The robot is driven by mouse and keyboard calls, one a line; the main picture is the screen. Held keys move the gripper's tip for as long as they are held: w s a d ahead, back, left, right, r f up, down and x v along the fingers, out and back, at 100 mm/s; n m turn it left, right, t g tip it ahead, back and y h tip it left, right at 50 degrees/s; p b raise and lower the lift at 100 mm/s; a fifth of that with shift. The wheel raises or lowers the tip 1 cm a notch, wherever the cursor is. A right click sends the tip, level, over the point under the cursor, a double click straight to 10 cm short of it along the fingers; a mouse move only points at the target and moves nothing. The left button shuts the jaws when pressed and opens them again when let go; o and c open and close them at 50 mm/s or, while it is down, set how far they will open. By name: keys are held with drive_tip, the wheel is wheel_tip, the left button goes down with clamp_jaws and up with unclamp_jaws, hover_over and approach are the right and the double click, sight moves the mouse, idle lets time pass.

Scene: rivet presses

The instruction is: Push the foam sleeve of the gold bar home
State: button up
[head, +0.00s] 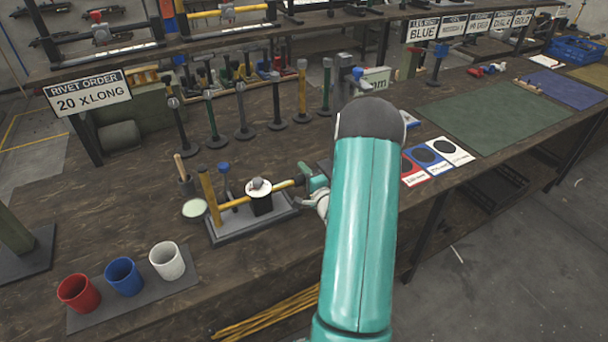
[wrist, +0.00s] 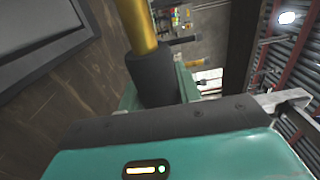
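The gold bar (head: 236,202) lies level across a small press on a grey base plate (head: 225,234), in the middle of the head view. In the wrist view the gold bar (wrist: 138,24) runs into a dark foam sleeve (wrist: 152,72). My gripper (head: 306,180) is at the right end of the bar in the head view, hiding much of that end. In the wrist view, teal finger parts of my gripper (wrist: 157,97) stand on both sides of the sleeve and appear closed on it. The sleeve's far end is hidden.
A black block with a white top (head: 261,200) sits midway along the bar. Red (head: 78,293), blue (head: 124,277) and white (head: 167,261) cups stand at the front left. Several upright hammer-like tools stand behind. A green mat (head: 490,118) lies clear at the right.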

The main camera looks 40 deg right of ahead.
sight(286, 187)
clamp_jaws()
drive_tip(key=a, duration=0.2)
drive_tip(key=w+a, duration=0.1)
drive_tip(key=a, duration=0.2)
drive_tip(key=w+a, duration=0.1)
drive_tip(key=a, duration=0.1)
drive_tip(key=shift+w+a, duration=0.15)
drive_tip(key=shift+w, duration=0.05)
drive_tip(key=o, duration=0.6)
unclamp_jaws()
drive_tip(key=shift+c, duration=0.2)
drive_tip(key=shift+s, duration=0.1)
drive_tip(key=v, duration=1.3)
drive_tip(key=shift+s, duration=0.35)
